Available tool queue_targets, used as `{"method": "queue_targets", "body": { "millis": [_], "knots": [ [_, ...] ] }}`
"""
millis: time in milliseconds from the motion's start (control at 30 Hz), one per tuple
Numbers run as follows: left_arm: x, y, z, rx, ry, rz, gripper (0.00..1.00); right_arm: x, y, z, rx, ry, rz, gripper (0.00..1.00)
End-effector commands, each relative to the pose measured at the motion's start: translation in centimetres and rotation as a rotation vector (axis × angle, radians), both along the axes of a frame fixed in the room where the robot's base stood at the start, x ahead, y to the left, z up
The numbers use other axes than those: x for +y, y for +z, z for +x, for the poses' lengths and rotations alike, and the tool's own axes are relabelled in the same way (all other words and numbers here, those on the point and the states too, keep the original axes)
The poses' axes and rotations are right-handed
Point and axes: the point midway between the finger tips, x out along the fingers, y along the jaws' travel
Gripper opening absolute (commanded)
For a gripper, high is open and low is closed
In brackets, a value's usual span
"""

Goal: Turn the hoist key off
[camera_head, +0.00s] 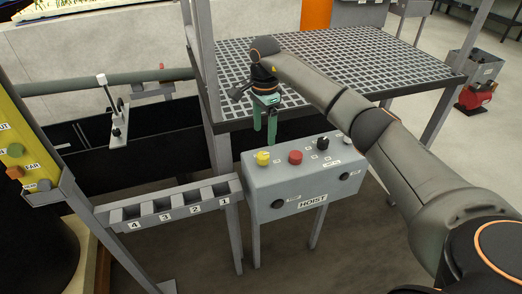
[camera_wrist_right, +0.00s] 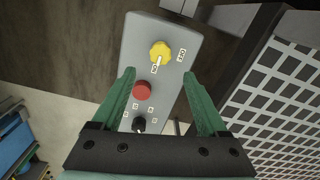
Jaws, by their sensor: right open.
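The grey HOIST control box (camera_head: 290,187) stands on legs below the grating. On its top are a yellow knob (camera_head: 263,158), a red button (camera_head: 295,157) and a black knob (camera_head: 322,143). In the right wrist view the yellow knob (camera_wrist_right: 160,52) has a pale pointer line toward the nearer of two small labels, which seems to read ON; the other seems to read OFF. My right gripper (camera_head: 264,138) is open and empty, pointing down above the box near the yellow knob. Its fingers (camera_wrist_right: 159,73) show apart in the wrist view. My left gripper is not in view.
The raised grating platform (camera_head: 330,65) is behind and beside the box. A rack with slots numbered 1 to 4 (camera_head: 170,208) stands left of it. A yellow panel with buttons (camera_head: 25,150) is at far left. More black knobs (camera_head: 278,203) sit on the box front.

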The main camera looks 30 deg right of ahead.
Motion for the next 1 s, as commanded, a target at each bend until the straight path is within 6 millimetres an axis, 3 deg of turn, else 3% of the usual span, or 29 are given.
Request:
{"method": "queue_targets", "body": {
  "millis": [200,400,800,1000],
  "knots": [
    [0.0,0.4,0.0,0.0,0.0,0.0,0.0,0.2,-4.6,-0.1,0.005,0.001,0.003,0.77],
    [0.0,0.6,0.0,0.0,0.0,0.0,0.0,0.1,-7.3,0.0,0.001,0.0,0.003,0.77],
    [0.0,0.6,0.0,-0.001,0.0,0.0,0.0,0.1,-8.2,0.0,-0.001,0.001,0.003,0.77],
    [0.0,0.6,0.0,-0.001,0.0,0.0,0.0,0.1,-8.1,0.0,-0.001,0.001,0.003,0.56]
  ]
}}
